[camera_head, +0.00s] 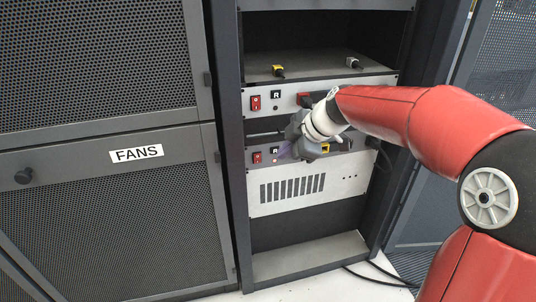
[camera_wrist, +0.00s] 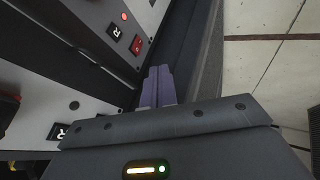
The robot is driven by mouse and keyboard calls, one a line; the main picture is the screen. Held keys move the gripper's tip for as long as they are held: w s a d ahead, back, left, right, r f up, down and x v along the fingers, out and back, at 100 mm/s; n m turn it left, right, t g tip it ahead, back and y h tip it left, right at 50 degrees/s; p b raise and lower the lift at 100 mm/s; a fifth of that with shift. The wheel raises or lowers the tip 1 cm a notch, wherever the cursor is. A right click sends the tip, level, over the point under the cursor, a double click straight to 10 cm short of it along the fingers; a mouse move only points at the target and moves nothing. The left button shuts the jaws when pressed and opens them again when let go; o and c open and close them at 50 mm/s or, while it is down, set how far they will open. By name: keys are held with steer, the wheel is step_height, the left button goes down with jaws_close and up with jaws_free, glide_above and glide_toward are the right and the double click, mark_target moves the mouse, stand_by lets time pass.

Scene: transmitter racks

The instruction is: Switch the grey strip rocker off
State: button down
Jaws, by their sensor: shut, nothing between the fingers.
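The lower strip in the rack looks grey (camera_head: 345,158) and carries a red rocker (camera_head: 257,157) at its left end, which also shows in the wrist view (camera_wrist: 137,44). A small lit red lamp (camera_head: 275,161) and an R label (camera_head: 274,150) sit beside it. My gripper (camera_head: 281,156) is shut and empty, in front of the strip, just right of the rocker. In the wrist view its purple fingers (camera_wrist: 158,72) are together, with the rocker ahead and slightly left of the tips, apart from them. Which way the rocker is tipped is too small to tell.
A whiter strip above has its own red rocker (camera_head: 255,103) and R label (camera_head: 275,94). A vented panel (camera_head: 292,188) lies below. The rack's left post (camera_head: 228,140) and the FANS door (camera_head: 136,154) stand close on the left. Yellow and grey plugs lie on the upper shelf.

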mark_target(262, 154)
steer(key=w+a+f, duration=0.6)
steer(key=f, duration=0.1)
steer(key=shift+w+f, duration=0.1)
steer(key=shift+w, duration=0.15)
steer(key=shift+w+a, duration=0.1)
steer(key=shift+w, duration=0.3)
steer(key=shift+p, duration=0.3)
steer(key=shift+w+a+r+p, duration=0.1)
steer(key=shift+w+r+p, duration=0.3)
steer(key=shift+p, duration=0.6)
steer(key=shift+f+b, duration=0.25)
steer(key=shift+b, duration=0.05)
steer(key=shift+s, duration=0.1)
steer(key=shift+r, duration=0.1)
